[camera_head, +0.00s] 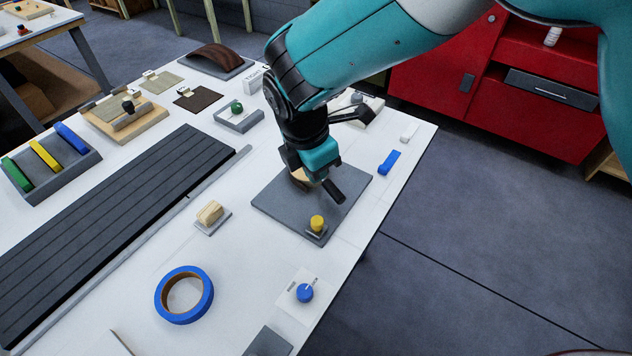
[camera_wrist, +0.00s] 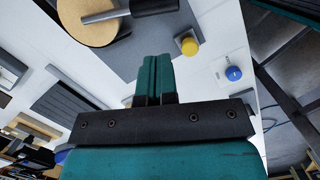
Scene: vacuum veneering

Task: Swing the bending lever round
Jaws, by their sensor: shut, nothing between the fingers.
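The bending lever is a grey rod (camera_wrist: 108,15) with a black grip (camera_wrist: 153,6), set over a round wooden disc (camera_wrist: 85,20) on a grey plate. In the head view the dark grip (camera_head: 334,191) points toward the lower right, and my wrist hides much of the disc (camera_head: 301,177). My gripper (camera_wrist: 156,57) is shut and empty. In the wrist view its fingertips lie beside the grip with a visible gap. The head view shows my gripper (camera_head: 320,167) low over the plate (camera_head: 275,206); whether it touches the lever there I cannot tell.
A yellow knob (camera_head: 317,223) stands on the plate's near corner. A blue knob (camera_head: 305,293), a blue tape ring (camera_head: 183,295) and a small wooden block (camera_head: 210,212) are nearby. A blue bar (camera_head: 389,162) lies near the table's right edge. A long dark slatted panel (camera_head: 110,225) fills the left.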

